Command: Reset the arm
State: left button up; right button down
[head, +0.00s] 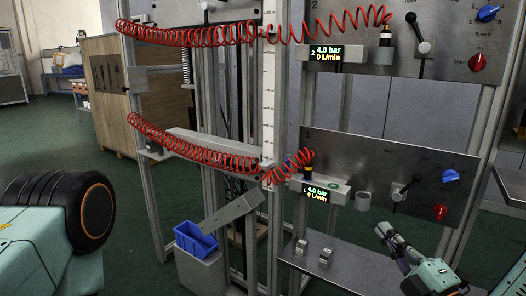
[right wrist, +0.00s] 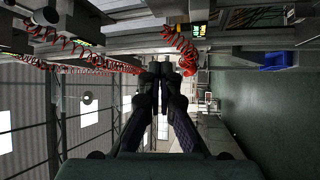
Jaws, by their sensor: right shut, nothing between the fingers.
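My right gripper (head: 383,232) is in the lower right of the head view, in front of the lower grey panel (head: 340,150) and above the grey shelf (head: 325,262). Its fingers are together and hold nothing. In the right wrist view the closed fingers (right wrist: 161,72) point up the middle of the picture, with a red coiled hose close behind the tips. My left gripper is not in view.
Red coiled hoses (head: 205,35) hang across the frame, one (head: 200,155) lower down. The lower panel has a blue knob (head: 452,176), a red knob (head: 440,212) and a lever (head: 398,194). A blue bin (head: 195,240) sits lower left.

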jog(key=s+f+m+g+h+p, duration=0.1)
jog(key=s+f+m+g, duration=0.15)
jog(key=f+m, duration=0.3)
jog(key=s+f+m+g+h, duration=0.2)
jog(key=f+m+g, duration=0.2)
jog(key=f, duration=0.2)
jog(key=s+f+m+g+h+p, duration=0.1)
jog(key=s+f+m+g, duration=0.2)
jog(key=f+m, duration=0.25)
jog(key=s+a+f+m+g+h+p, duration=0.1)
jog(key=s+g, duration=0.4)
jog(key=s, duration=0.8)
jog(key=s+f+m+g+h+p, duration=0.1)
jog(key=s+f+m+g+p, duration=0.3)
jog(key=s, duration=0.9)
notch_tip(320, 180, down, 3)
jog(key=shift+a+r+g, duration=0.2)
jog(key=shift+a+g, duration=0.15)
jog(key=shift+g, duration=0.3)
